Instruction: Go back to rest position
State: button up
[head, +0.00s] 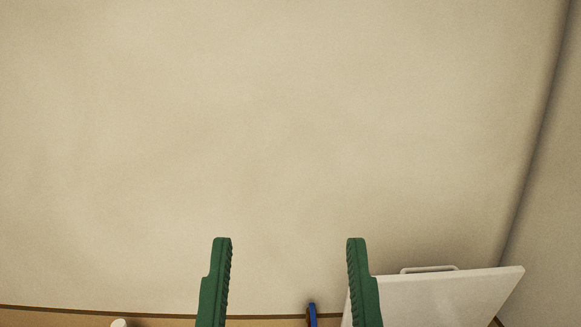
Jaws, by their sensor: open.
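My gripper (289,242) shows at the bottom middle of the head view as two green ridged fingers pointing up. The fingers are wide apart, with nothing held between them. Behind the gap is plain beige wall. The rest of my arm is out of the frame.
A white panel with a handle (450,293) stands at the lower right, partly behind the right finger. A small blue object (312,314) shows low between the fingers. A white rounded top (120,323) peeks in at lower left. A brown surface edge (60,314) runs along the bottom. The beige wall (270,120) fills the rest.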

notch_tip(320, 180, up, 20)
jog(key=p, duration=1.5)
jog(key=shift+p, duration=0.4)
